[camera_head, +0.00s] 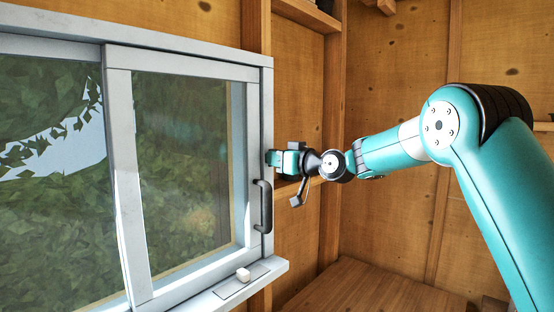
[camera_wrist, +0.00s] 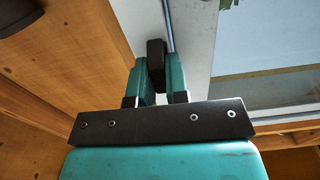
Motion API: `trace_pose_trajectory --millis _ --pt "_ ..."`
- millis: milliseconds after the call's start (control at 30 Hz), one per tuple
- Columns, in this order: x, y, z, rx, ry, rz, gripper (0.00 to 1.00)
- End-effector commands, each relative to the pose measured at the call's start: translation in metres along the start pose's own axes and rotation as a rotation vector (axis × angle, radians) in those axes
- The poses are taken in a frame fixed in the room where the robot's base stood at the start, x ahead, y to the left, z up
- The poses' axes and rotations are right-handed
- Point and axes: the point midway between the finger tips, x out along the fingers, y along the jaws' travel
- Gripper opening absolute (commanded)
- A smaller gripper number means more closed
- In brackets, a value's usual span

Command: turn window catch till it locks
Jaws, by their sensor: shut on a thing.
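The window catch is a small dark piece on the right side of the window frame, seen in the wrist view (camera_wrist: 155,58) between the two teal fingers. My gripper (camera_wrist: 156,72) is shut on it, with a finger on each side. In the head view my gripper (camera_head: 278,158) reaches the right edge of the window frame (camera_head: 267,100) from the right, above the black pull handle (camera_head: 263,206). There the fingers mostly hide the catch, so its angle is hard to tell.
A wooden bench top (camera_head: 370,291) is below right. A wooden shelf (camera_head: 308,14) is above.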

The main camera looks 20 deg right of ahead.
Motion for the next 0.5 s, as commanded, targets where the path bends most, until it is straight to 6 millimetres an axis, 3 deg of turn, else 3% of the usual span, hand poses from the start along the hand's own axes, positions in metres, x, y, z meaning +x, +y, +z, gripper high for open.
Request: trace_pose_trajectory --millis 500 --pt "-0.0002 0.0026 -0.0001 0.362 0.002 0.002 0.00"
